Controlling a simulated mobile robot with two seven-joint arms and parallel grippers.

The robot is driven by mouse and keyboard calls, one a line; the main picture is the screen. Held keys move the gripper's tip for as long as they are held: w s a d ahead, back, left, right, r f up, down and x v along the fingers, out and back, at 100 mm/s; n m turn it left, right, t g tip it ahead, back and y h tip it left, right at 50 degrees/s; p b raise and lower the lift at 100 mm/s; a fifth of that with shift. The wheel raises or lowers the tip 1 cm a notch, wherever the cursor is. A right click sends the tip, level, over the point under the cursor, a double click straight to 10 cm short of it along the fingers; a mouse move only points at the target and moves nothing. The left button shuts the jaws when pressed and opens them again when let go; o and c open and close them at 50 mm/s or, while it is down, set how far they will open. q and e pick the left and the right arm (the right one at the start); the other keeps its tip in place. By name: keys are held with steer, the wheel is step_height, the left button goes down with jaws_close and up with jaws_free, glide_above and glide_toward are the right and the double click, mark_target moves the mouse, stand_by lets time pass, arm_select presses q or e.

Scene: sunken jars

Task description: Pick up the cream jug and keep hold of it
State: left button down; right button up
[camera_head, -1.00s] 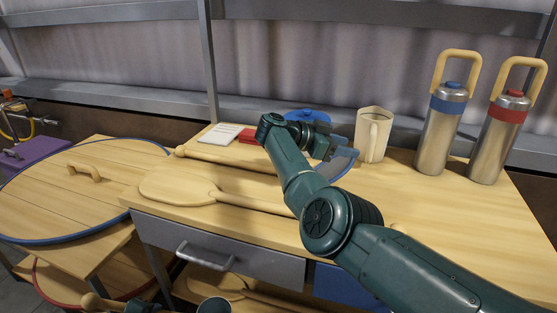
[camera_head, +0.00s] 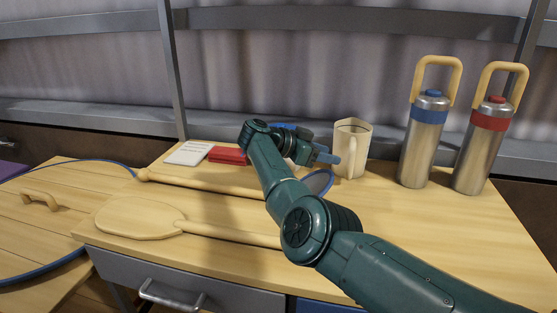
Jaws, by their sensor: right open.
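The cream jug (camera_head: 354,140) stands upright at the back of the wooden table, its handle facing me. My right gripper (camera_head: 328,157) is just left of the jug, with its blue fingers pointing at it. The fingers are open and hold nothing. They overlap the jug's left edge in the picture, and I cannot tell whether they touch it. My right arm comes in from the lower right across the table. My left gripper is not in view.
Two steel flasks with wooden loop handles, one blue-banded (camera_head: 422,140) and one red-banded (camera_head: 482,145), stand right of the jug. A wooden paddle (camera_head: 135,218), a red box (camera_head: 228,155) and a white notepad (camera_head: 188,153) lie left. The table's front right is clear.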

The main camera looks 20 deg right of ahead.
mark_target(348, 177)
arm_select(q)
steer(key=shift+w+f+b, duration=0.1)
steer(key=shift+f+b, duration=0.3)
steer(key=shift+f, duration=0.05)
arm_select(e)
steer(key=shift+r+b+x, duration=0.1)
steer(key=shift+b+x, duration=0.5)
steer(key=shift+x, duration=1.55)
steer(key=shift+r+b+x, duration=0.15)
steer(key=shift+b+x, duration=0.45)
steer(key=shift+x, duration=1.55)
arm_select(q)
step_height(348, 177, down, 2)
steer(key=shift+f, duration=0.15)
arm_select(e)
steer(key=shift+d, duration=0.1)
steer(key=shift+s, duration=0.1)
steer(key=shift+c, duration=0.3)
jaws_close()
steer(key=shift+r, duration=0.1)
